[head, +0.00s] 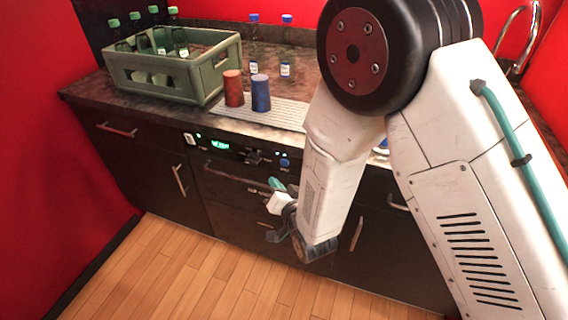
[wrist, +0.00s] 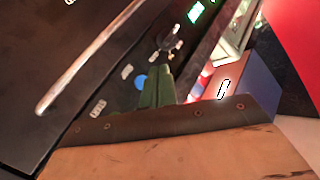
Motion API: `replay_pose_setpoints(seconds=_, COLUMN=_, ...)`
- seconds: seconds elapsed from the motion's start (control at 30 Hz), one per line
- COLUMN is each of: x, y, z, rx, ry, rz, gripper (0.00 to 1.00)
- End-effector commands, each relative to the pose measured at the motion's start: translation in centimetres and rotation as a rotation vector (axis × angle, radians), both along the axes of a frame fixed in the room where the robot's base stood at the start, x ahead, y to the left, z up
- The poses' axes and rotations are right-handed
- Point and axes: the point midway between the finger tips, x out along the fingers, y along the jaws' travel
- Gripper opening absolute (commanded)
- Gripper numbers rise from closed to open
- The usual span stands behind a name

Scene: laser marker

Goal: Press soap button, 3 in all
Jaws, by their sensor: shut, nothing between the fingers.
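The dark machine front under the counter has a control strip (head: 236,150) with a green lit display (head: 220,145), a dark handle-like part, small lit marks and a round blue button (head: 284,162). The blue button also shows in the wrist view (wrist: 140,82), beside the green fingers, among small white labels too blurred to read. I cannot tell which control is the soap button. My gripper (head: 273,183) is shut and empty, in front of the machine and a little below the strip. Its green fingers (wrist: 164,72) point toward the strip in the wrist view; contact cannot be told.
A green crate (head: 190,82) of bottles stands on the counter (head: 90,88). Bottles with blue caps (head: 286,68) stand behind. The wooden floor (head: 180,270) is clear at left.

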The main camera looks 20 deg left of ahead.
Motion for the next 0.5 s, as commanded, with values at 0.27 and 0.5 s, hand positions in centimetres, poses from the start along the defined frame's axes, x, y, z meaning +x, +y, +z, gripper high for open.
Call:
replay_pose_setpoints(seconds=0.27, x=0.0, y=0.0, z=0.0, rx=0.0, ry=0.0, rz=0.0, gripper=0.0)
replay_pose_setpoints(seconds=0.5, x=-3.3, y=0.4, z=-0.1, rx=-0.001, ry=0.001, rz=0.005, gripper=0.0)
